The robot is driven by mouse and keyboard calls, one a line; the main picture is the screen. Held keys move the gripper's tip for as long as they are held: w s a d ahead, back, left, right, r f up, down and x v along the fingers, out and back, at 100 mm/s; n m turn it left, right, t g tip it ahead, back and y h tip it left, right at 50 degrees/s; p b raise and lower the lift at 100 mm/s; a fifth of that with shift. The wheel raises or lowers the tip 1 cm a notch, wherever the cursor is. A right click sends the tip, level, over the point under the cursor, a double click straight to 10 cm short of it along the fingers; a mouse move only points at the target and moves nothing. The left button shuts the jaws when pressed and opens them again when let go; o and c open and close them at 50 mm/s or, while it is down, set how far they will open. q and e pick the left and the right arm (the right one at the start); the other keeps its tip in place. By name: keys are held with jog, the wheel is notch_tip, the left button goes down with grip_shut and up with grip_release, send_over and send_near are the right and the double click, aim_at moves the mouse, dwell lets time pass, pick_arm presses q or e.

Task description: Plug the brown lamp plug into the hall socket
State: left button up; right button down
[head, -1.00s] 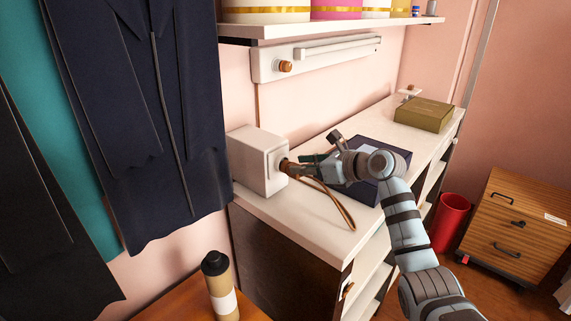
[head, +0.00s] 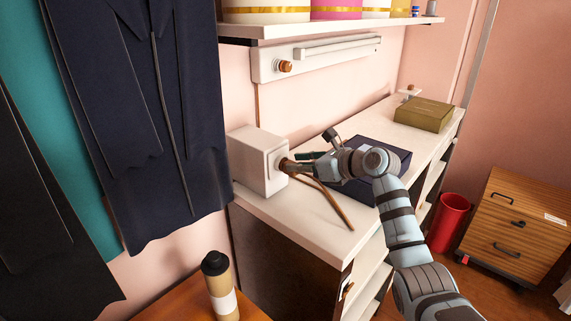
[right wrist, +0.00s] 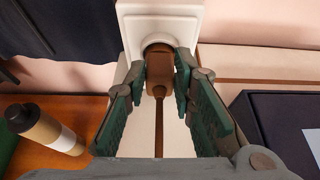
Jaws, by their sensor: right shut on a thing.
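The brown lamp plug (right wrist: 158,68) is held between the green-padded fingers of my right gripper (head: 298,166); the fingers also show in the right wrist view (right wrist: 161,87). Its front end meets the round socket in the face of the white hall socket box (head: 252,158), which also shows in the right wrist view (right wrist: 139,22). How deep the plug sits in the socket is hidden. The brown cord (head: 335,205) trails from the plug onto the white counter. My left gripper is in neither current view.
On the white counter (head: 300,222) a dark blue box (head: 392,158) lies beside my right arm, and an olive box (head: 424,114) is farther back. A wall strip (head: 318,58) with a brown knob is above. Dark garments (head: 140,110) hang left; a bottle (head: 220,285) stands in front.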

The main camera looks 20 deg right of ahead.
jog(key=shift+f, duration=0.2)
jog(key=c, duration=1.3)
grip_release()
pick_arm(q)
jog(key=shift+s+a, duration=0.15)
jog(key=shift+s, duration=0.5)
pick_arm(e)
jog(key=v, duration=1.2)
jog(key=shift+w+d+f, duration=0.1)
jog(key=shift+w+d, duration=0.1)
jog(key=shift+d, duration=0.15)
